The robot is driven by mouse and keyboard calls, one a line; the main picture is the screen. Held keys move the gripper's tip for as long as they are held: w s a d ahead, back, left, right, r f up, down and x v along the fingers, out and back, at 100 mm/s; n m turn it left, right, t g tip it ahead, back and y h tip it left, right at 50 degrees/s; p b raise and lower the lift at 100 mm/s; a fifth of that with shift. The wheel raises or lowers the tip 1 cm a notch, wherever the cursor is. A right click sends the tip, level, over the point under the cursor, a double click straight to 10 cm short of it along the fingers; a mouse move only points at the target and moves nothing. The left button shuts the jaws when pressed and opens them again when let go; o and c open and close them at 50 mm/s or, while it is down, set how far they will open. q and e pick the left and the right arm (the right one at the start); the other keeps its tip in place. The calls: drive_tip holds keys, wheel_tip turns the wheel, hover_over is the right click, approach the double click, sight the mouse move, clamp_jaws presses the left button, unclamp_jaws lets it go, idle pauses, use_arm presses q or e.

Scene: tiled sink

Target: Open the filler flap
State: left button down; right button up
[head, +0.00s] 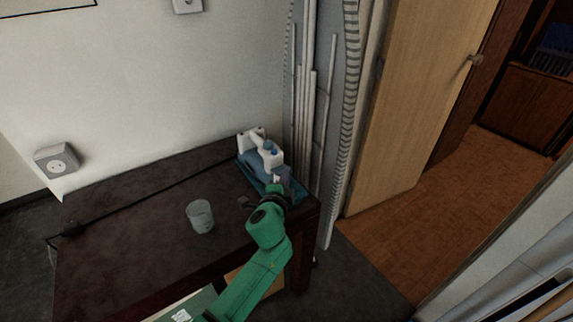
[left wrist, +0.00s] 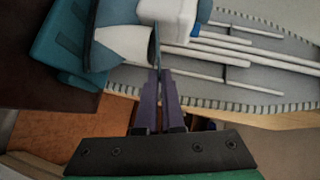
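A white and blue steam iron (head: 262,156) stands on a teal base at the right back corner of the dark table. In the left wrist view, part of its white and blue body (left wrist: 120,42) shows at the top. A thin grey-blue plate, which looks like the filler flap (left wrist: 155,44), stands out from the body, seen nearly edge-on. My left gripper (head: 283,182) is at the near end of the iron. Its purple fingers (left wrist: 160,74) are close together at the plate's lower edge; whether they pinch it is unclear. My right gripper is not in view.
A clear glass (head: 200,217) stands on the dark table (head: 130,225), left of my green arm. A dark cord runs along the table to the left. A grey-covered ironing board (head: 325,110) leans upright behind the iron's right side. A wooden door (head: 415,95) stands farther right.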

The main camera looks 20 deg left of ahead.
sight(277, 171)
use_arm(q)
drive_tip(key=a+r+n+g+h+p, duration=0.1)
drive_tip(key=p, duration=0.5)
drive_tip(key=w+r+n+g+p, duration=0.1)
drive_tip(key=r+g+p, duration=0.1)
drive_tip(key=p, duration=0.4)
drive_tip(key=w+a+r+n+g+h+p, duration=0.1)
drive_tip(key=r+p, duration=0.1)
drive_tip(key=p, duration=0.4)
drive_tip(key=shift+a+r+n+g+h, duration=0.2)
drive_tip(key=shift+a+n+g+h, duration=0.1)
drive_tip(key=shift+n+g, duration=0.1)
drive_tip(key=shift+w+a+p, duration=0.2)
drive_tip(key=shift+w+p, duration=0.05)
drive_tip(key=shift+p, duration=0.15)
drive_tip(key=shift+w+a+f+n+g+h, duration=0.1)
drive_tip(key=shift+a+n+g+h, duration=0.15)
drive_tip(key=shift+g+h, duration=0.2)
drive_tip(key=shift+w+a+f+n+g+h+b, duration=0.1)
drive_tip(key=shift+w+a+n+g+h+b, duration=0.25)
drive_tip(key=shift+b, duration=0.35)
drive_tip(key=shift+w+a+r+n+g+h+b, duration=0.25)
drive_tip(key=shift+n+g+h+b, duration=0.3)
drive_tip(key=shift+b, duration=0.65)
